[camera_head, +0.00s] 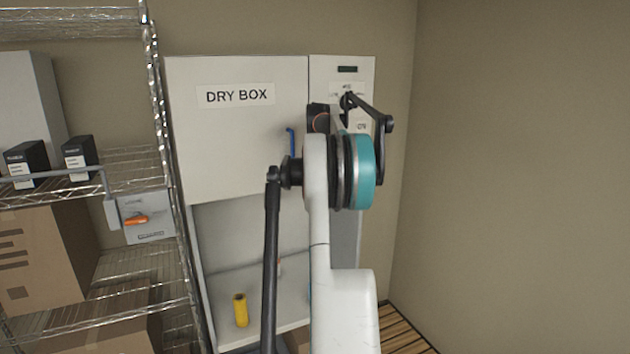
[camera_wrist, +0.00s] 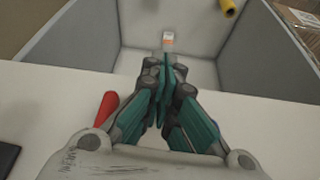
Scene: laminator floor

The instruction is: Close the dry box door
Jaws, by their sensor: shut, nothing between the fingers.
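The dry box (camera_head: 186,150) is a tall pale cabinet against the back wall. Its upper front panel, labelled DRY BOX (camera_head: 236,96), covers the top part. Below the panel's lower edge the box stands open, showing a pale interior with a yellow cylinder (camera_head: 240,310). A blue upright bar (camera_head: 291,140) shows at the panel's right. In the wrist view, my gripper (camera_wrist: 166,65) is shut and empty in front of a pale surface (camera_wrist: 60,95), with the open interior beyond. Contact cannot be told. My arm hides the gripper in the head view.
A wire shelf (camera_head: 130,175) with black boxes and cartons stands close at the left. A control column (camera_head: 347,69) adjoins the dry box at the right. A red handle-like part (camera_wrist: 105,115) lies beside my gripper. Bare wall (camera_head: 520,170) fills the right.

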